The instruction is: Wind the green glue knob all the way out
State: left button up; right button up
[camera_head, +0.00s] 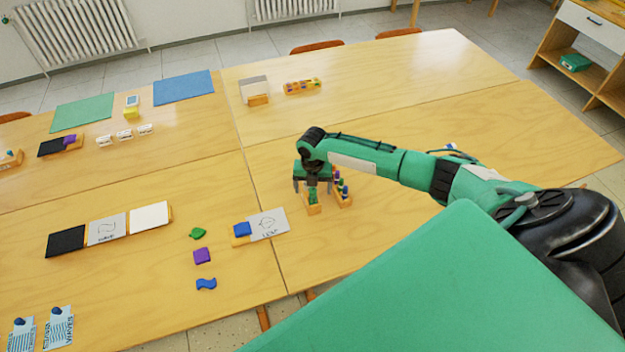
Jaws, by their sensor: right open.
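A green glue piece (312,197) stands in a small wooden holder (312,210) on the table, right of the picture's middle. My right gripper (312,186) is open, pointing down right above and around the top of the green piece. Whether its fingers touch the knob is too small to tell. Beside it on the right, a second wooden holder (346,203) carries several small pieces with dark blue, purple and red tops. My own arm hides part of the area behind the gripper. My left gripper is not in view.
A leaf card with a blue block (242,229) lies left of the holder. A green leaf shape (197,233), a purple block (202,256) and a blue wave shape (206,284) lie further left. The table behind the arm is mostly clear.

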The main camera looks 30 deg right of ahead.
dwell(0.4)
jog(key=shift+f+n+b, duration=0.1)
jog(key=shift+n+b, duration=0.25)
jog(key=shift+n, duration=0.25)
jog(key=n+b, duration=0.1)
jog(key=n, duration=0.3)
jog(key=shift+b, duration=0.35)
jog(key=n+b, duration=0.1)
jog(key=n, duration=0.2)
jog(key=shift+n, duration=0.4)
jog(key=shift+n+b, duration=0.4)
jog(key=shift+n, duration=0.8)
